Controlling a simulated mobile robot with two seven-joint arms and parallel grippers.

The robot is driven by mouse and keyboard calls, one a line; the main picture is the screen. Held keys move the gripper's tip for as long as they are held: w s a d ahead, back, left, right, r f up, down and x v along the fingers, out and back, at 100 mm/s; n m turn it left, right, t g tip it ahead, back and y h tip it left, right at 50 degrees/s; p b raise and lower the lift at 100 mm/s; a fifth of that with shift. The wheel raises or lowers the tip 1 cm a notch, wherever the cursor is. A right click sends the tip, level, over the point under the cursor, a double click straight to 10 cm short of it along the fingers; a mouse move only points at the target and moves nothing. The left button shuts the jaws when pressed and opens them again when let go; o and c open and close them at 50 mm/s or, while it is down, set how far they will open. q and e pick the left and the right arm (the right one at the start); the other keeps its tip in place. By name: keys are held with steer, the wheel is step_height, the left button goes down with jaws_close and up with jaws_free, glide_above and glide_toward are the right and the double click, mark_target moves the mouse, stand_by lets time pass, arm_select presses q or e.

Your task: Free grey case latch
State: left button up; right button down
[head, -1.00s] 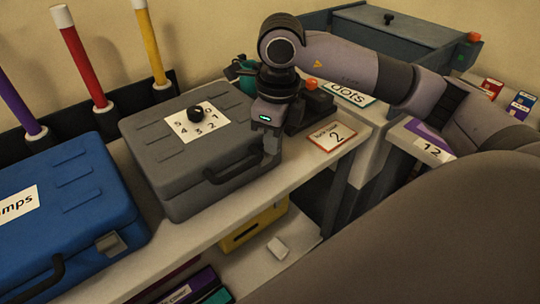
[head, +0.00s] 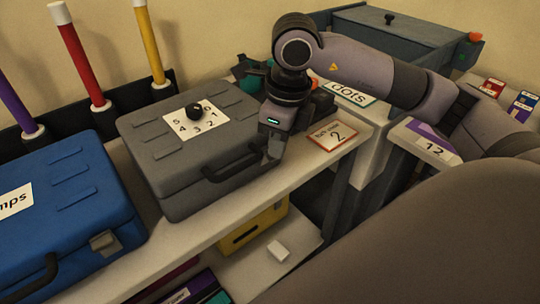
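The grey case (head: 185,165) lies closed on the white shelf, with a dark handle (head: 232,165) on its front. A black knob (head: 194,112) stands on a numbered white card on its lid. My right gripper (head: 273,155) points down at the case's front right corner, close to or touching it. The gripper covers that corner, so the grey latch cannot be made out clearly. Its fingertips blend with the grey parts there, and I cannot tell whether they are open or shut. My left gripper is not in view.
A blue case (head: 55,205) with a grey latch (head: 106,243) stands at the left. A red-edged card marked 2 (head: 334,136) lies right of the gripper. A yellow box (head: 255,228) sits below the shelf. Red (head: 82,55) and yellow (head: 150,45) rods stand behind.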

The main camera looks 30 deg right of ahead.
arm_select(q)
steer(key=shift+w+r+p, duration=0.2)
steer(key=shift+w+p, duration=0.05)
steer(key=shift+p, duration=0.5)
arm_select(e)
steer(key=shift+g, duration=0.8)
steer(key=shift+s+d+f, duration=0.1)
steer(key=shift+s+f, duration=1.5)
steer(key=shift+s, duration=0.3)
arm_select(q)
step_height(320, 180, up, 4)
steer(key=p, duration=0.4)
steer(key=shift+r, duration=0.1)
arm_select(e)
step_height(320, 180, up, 6)
steer(key=shift+s, duration=0.1)
